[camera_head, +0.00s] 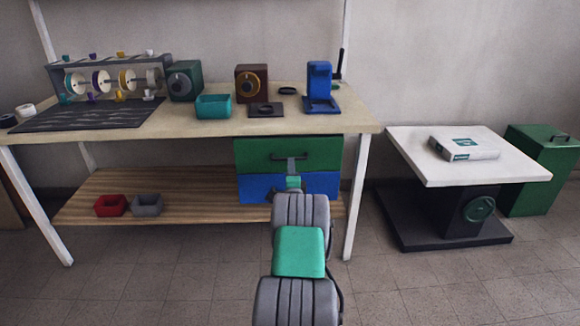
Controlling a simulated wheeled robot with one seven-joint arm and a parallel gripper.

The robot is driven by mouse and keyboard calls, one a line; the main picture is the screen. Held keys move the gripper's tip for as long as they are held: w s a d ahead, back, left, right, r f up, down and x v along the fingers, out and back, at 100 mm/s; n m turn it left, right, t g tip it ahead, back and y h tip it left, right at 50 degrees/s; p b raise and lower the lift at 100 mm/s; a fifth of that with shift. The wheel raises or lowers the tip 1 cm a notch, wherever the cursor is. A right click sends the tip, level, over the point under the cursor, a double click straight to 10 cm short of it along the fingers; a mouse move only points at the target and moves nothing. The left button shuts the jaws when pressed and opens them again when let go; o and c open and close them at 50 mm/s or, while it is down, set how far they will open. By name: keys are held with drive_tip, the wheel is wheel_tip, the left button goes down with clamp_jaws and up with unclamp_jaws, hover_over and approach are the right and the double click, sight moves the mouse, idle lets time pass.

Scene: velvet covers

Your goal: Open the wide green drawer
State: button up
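The wide green drawer (258,154) is under the right part of the workbench top, above a blue drawer (258,188). Its front looks flush with the blue one, so it appears shut. It has a dark bar handle (290,159) at its middle. My arm reaches forward from the bottom of the view toward the drawers. Its far end, with a small green part, is in front of the blue drawer, just below the green drawer's handle. My gripper's fingers are hidden or too small to make out, and I cannot tell whether they touch the handle.
The workbench top (220,123) holds a spool rack, a teal bin (213,106), boxes with dials and a blue stand (319,88). Red and grey bins (147,205) sit on the lower shelf. A white-topped table (400,150) and green bin (535,170) stand right. Floor in front is clear.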

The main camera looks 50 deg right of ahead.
drive_tip(key=x, duration=0.4)
drive_tip(key=shift+w+d+b, duration=0.2)
drive_tip(key=shift+b, duration=0.2)
drive_tip(key=shift+c, duration=0.5)
clamp_jaws()
idle(0.5)
